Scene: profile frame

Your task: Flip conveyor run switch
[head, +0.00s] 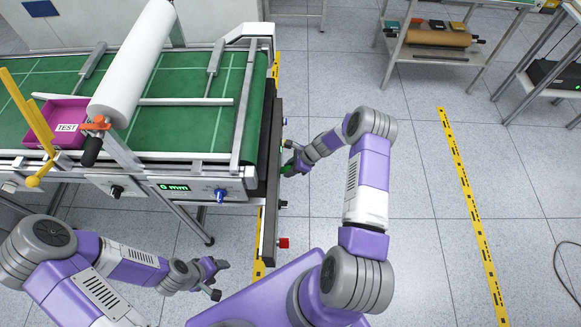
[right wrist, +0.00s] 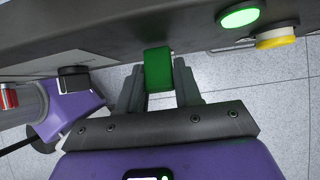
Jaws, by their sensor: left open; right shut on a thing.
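The conveyor (head: 205,112) has a green belt and a dark control panel (head: 268,190) along its right end. In the right wrist view a green switch handle (right wrist: 158,72) sticks out from the dark panel (right wrist: 110,38). My right gripper (right wrist: 158,92) is shut on this green handle, with one finger on each side. In the head view my right gripper (head: 291,165) is at the panel's right side, and the handle is mostly hidden there. My left gripper (head: 218,280) is open and empty, below the conveyor's front edge in the picture.
On the panel are a lit green button (right wrist: 240,15), a yellow-ringed button (right wrist: 276,38), a black knob (right wrist: 75,78) and a red button (head: 284,243). A white roll (head: 134,62) and a magenta tray (head: 66,112) are on the conveyor. Open floor lies to the right.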

